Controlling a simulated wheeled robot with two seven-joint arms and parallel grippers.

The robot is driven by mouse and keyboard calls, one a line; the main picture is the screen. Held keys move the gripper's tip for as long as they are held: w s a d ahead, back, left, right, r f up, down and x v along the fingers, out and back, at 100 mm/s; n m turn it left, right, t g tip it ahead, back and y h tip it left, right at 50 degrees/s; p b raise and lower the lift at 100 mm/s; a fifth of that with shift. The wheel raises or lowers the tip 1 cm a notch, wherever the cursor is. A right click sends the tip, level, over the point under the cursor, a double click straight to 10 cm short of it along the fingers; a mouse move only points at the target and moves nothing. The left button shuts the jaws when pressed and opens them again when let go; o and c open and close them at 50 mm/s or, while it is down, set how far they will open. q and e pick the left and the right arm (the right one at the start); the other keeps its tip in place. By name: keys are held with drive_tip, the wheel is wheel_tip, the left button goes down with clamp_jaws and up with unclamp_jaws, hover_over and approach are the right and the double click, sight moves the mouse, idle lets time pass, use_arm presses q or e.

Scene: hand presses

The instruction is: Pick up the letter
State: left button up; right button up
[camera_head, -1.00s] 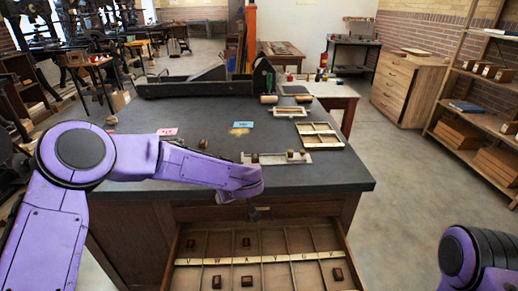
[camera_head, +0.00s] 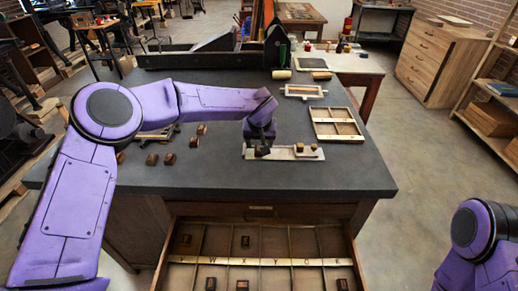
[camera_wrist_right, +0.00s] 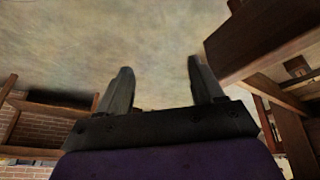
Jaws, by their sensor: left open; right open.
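Small dark brown letter blocks lie loose on the grey tabletop, among them one block (camera_head: 195,142) left of my left gripper. A pale metal strip (camera_head: 283,153) lies right of centre with two blocks (camera_head: 306,147) on its right part. My left gripper (camera_head: 262,151) points down at the strip's left part; its fingertips are dark and small, and whether a block is between them is hidden. An open drawer (camera_head: 262,261) below holds several more blocks in its compartments. My right gripper (camera_wrist_right: 160,80) is open and empty, away from the letters.
A long dark press bed (camera_head: 190,60) stands along the back. My left arm covers part of the table's left side. The front right tabletop is clear.

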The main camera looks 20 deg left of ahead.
sight(259, 151)
use_arm(q)
drive_tip(key=x, duration=0.3)
drive_tip(key=shift+a+f+p, duration=0.2)
drive_tip(key=shift+f+p, duration=0.1)
drive_tip(key=c, duration=1.1)
